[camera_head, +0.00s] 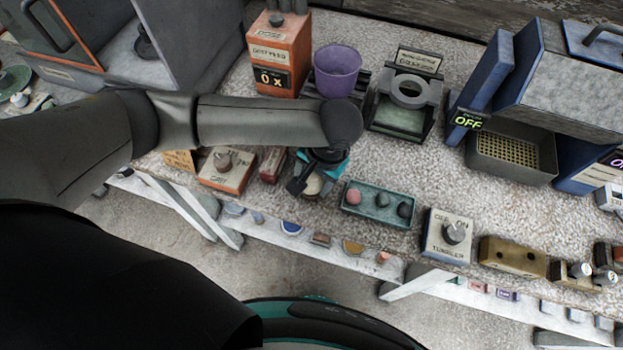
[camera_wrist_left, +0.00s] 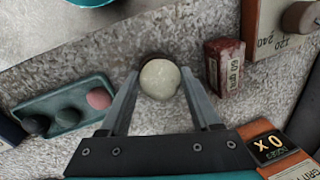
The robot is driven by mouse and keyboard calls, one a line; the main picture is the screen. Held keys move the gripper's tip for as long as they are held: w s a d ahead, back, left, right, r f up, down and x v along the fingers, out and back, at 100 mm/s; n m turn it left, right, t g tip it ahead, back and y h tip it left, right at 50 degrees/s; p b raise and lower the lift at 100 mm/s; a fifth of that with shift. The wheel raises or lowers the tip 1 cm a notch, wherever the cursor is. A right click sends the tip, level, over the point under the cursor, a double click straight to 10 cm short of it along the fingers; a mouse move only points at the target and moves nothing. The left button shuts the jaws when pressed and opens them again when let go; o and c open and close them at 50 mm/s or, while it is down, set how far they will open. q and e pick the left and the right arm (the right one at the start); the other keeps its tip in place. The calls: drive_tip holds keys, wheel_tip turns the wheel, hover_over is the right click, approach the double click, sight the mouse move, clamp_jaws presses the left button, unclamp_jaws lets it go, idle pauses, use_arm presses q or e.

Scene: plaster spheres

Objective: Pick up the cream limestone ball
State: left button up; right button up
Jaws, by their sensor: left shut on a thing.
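The cream limestone ball (camera_wrist_left: 160,79) is pale and round and sits between the fingertips of my left gripper (camera_wrist_left: 159,84) in the left wrist view. The gripper is shut on it, with one finger on each side. In the head view my left gripper (camera_head: 308,178) is over the front part of the bench, and part of the cream ball (camera_head: 313,185) shows beneath it. I cannot tell whether the ball touches the bench. My right gripper is not in view.
A teal tray (camera_head: 350,208) with a pink ball (camera_head: 353,196) and two darker balls lies just right of the gripper. A small red block (camera_head: 272,165) and a dial box (camera_head: 227,170) stand left. A purple cup (camera_head: 337,70) stands behind my arm.

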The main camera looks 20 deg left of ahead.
sight(312, 179)
use_arm(q)
clamp_jaws()
wheel_tip(312, 179, up, 20)
drive_tip(key=p, duration=0.5)
